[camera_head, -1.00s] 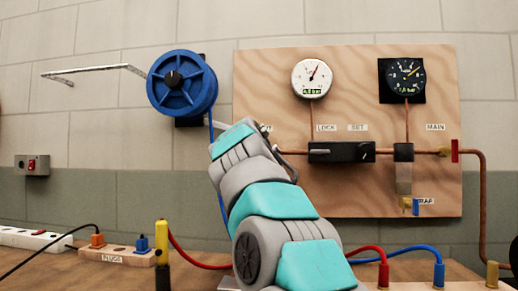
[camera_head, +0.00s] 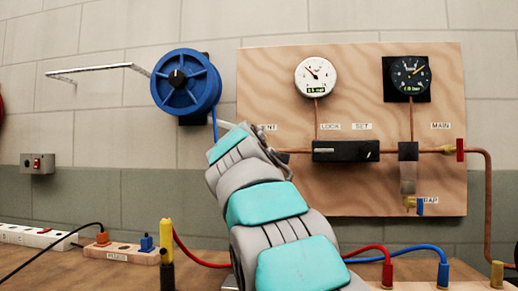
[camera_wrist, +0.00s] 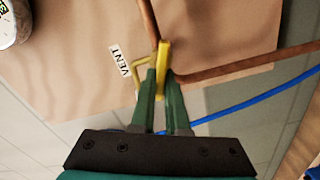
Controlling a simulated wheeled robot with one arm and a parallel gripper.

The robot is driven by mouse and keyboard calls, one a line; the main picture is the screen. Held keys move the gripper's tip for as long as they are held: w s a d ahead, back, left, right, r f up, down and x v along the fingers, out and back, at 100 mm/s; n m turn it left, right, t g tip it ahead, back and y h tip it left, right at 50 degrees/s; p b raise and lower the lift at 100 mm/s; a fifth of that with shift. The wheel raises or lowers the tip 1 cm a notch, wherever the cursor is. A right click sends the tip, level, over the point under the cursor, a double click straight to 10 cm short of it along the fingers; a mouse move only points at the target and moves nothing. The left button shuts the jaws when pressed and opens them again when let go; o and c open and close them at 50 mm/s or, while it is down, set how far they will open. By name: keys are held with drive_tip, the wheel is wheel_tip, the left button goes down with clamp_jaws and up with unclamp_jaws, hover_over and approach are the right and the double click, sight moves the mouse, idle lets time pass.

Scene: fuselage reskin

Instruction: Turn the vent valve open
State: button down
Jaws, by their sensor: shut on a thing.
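The yellow vent valve (camera_wrist: 163,62) sits on a copper pipe beside the VENT label (camera_wrist: 121,63) in the wrist view. It has a yellow bar and a bent yellow piece to its left. My gripper (camera_wrist: 157,80) has green fingers closed on the yellow handle. The fingertips hide part of the handle, so its exact angle is hard to tell. In the head view my arm hides the valve and the gripper, below the partly covered VENT label (camera_head: 267,127) at the board's left edge.
The plywood board (camera_head: 440,110) carries a white gauge (camera_head: 316,76), a black gauge (camera_head: 406,75), a black regulator block (camera_head: 345,151) and a red main valve (camera_head: 460,150). A blue reel (camera_head: 187,82) hangs left of my arm. A blue hose (camera_wrist: 240,106) passes close behind my fingers.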

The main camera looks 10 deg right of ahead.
drive_tip(key=shift+a+f+n, duration=0.1)
drive_tip(key=shift+f+n, duration=0.1)
drive_tip(key=shift+n, duration=0.95)
drive_tip(key=shift+a+f+n, duration=0.1)
drive_tip(key=shift+f+n, duration=0.05)
drive_tip(key=shift+n, duration=1)
drive_tip(key=c, duration=0.9)
unclamp_jaws()
drive_tip(key=shift+s, duration=0.1)
drive_tip(key=b+v, duration=0.1)
drive_tip(key=v, duration=0.6)
drive_tip(key=shift+s, duration=0.25)
drive_tip(key=shift+s+a, duration=0.1)
